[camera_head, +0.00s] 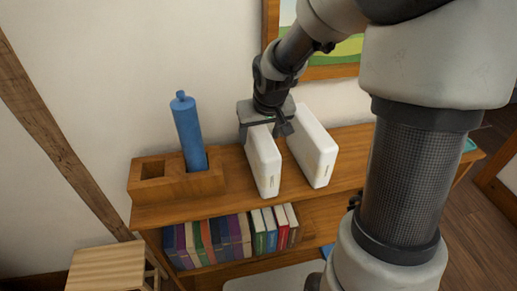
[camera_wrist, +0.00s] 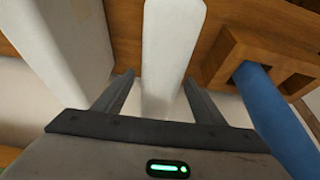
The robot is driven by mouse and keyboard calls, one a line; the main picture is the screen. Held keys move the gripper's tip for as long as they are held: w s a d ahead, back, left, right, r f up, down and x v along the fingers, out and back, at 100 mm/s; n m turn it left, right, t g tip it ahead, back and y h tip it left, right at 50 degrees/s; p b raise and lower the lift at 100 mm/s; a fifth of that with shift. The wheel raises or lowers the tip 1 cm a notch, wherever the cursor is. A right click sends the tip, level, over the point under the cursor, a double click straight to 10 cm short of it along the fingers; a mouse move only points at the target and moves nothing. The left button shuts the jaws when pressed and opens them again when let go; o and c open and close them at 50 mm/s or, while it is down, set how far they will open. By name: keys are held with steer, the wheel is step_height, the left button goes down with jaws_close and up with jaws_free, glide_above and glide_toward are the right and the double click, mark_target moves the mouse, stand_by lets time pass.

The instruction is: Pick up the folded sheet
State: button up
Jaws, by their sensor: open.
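Two white, slab-like things with rounded edges stand upright on the wooden shelf top; they look stiff, and I cannot tell for sure which is the folded sheet. The left white slab (camera_head: 264,164) is right under my gripper (camera_head: 266,127). The right white slab (camera_head: 313,148) stands apart from it. In the wrist view my gripper (camera_wrist: 159,79) is open, with one finger on each side of the left white slab (camera_wrist: 168,45). A gap shows beside each finger. The right white slab (camera_wrist: 72,50) shows there at the left.
A blue bottle (camera_head: 188,134) stands in a wooden holder (camera_head: 150,185) left of the slabs. Books (camera_head: 225,238) fill the shelf below. A stool (camera_head: 105,268) stands at front left. A framed picture (camera_head: 335,70) hangs behind my arm. The gap between the slabs is narrow.

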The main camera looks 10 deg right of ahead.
jaws_close()
steer(key=shift+r, duration=0.1)
steer(key=shift+r, duration=0.15)
stand_by(0.3)
